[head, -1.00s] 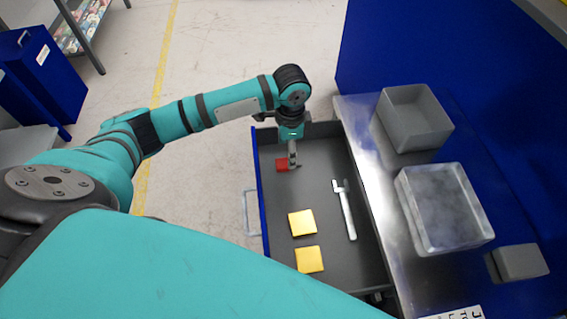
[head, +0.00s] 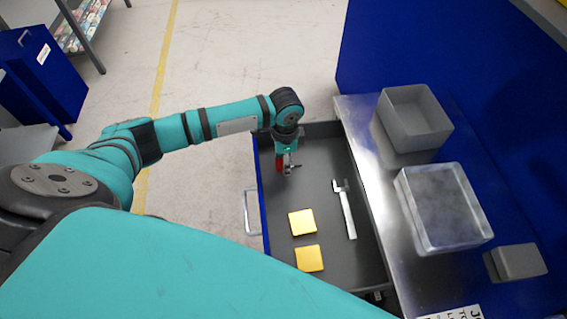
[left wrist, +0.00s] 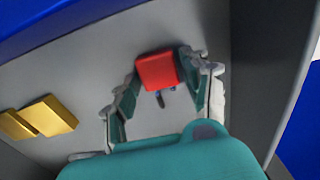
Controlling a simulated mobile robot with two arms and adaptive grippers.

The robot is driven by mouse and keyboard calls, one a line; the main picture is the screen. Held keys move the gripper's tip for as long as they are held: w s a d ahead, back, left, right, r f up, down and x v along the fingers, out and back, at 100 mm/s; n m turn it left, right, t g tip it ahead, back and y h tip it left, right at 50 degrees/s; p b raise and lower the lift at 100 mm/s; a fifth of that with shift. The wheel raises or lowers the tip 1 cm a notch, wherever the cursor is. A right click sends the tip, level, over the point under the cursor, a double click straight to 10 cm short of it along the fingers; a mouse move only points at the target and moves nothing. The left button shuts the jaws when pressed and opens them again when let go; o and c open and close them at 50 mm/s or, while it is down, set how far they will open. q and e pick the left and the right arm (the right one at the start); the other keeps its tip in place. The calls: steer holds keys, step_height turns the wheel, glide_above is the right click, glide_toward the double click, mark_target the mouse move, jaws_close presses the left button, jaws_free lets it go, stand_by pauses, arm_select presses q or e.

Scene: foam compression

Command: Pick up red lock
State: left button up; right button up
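The red lock (head: 279,163) is at the far end of the open drawer (head: 325,220). My left gripper (head: 287,166) reaches down into the drawer at the lock. Whether the lock is clear of the drawer floor is hard to tell. My right gripper is not in view.
Two yellow blocks (head: 302,222) and a silver wrench (head: 344,209) lie in the drawer. Grey bins (head: 415,115) and a smaller grey block (head: 517,262) stand on the metal worktop to the right. The drawer floor between the lock and yellow blocks is clear.

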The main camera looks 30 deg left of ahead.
arm_select(q)
steer(key=shift+r, duration=0.1)
jaws_close()
